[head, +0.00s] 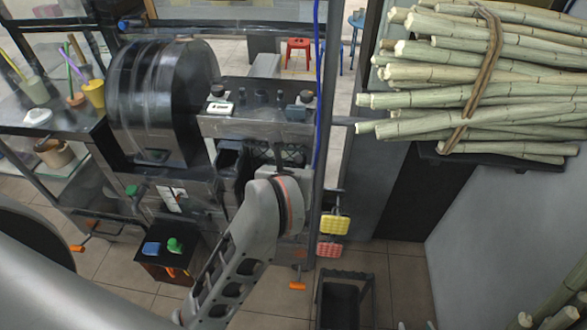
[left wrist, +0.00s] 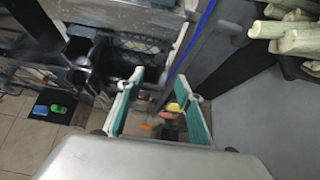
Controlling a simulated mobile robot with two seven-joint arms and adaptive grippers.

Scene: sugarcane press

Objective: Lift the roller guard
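The black, curved cover that looks like the roller guard (head: 160,90) is on the left part of the press in the head view. It is down over the rollers, and nothing of mine visibly touches it. In the head view a grey arm of mine reaches up to the press front, right of the guard. The dark gripper (head: 281,158) at its end blends into the machine, so its finger opening is unclear. In the left wrist view my left gripper (left wrist: 165,80) is open, its teal-padded fingers apart with nothing held between them.
The press control panel (head: 258,118) lies right of the guard. A post and a blue cable (head: 318,90) stand beside it. Bundled sugarcane (head: 480,80) lies on a rack at upper right. Cups (head: 94,93) stand at left. A black bin (head: 341,300) is on the floor.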

